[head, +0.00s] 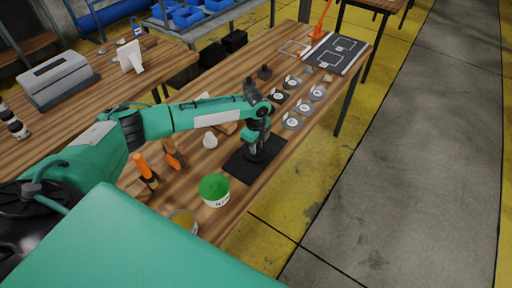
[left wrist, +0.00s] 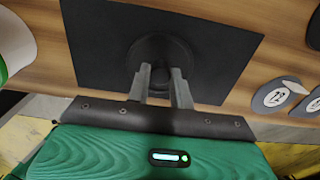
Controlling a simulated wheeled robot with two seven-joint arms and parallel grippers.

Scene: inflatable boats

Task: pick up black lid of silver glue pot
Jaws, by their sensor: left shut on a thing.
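My left gripper (head: 258,152) points down over the black mat (head: 238,168) on the wooden table. In the left wrist view its two grey fingers (left wrist: 163,84) are shut on the middle of a round black lid (left wrist: 150,48). The lid is over the black mat (left wrist: 95,45); whether it touches the mat I cannot tell. An open pot (head: 183,221) with yellowish contents stands near the table's front end, partly hidden by my body; it looks like the silver glue pot. My right gripper is not in view.
A white pot with a green lid (head: 214,186) stands close to the mat. Orange-handled tools (head: 146,170) and a small white object (head: 210,140) lie left of it. Several labelled discs (head: 292,121) lie beyond the mat. A dark board (head: 334,53) is at the far end.

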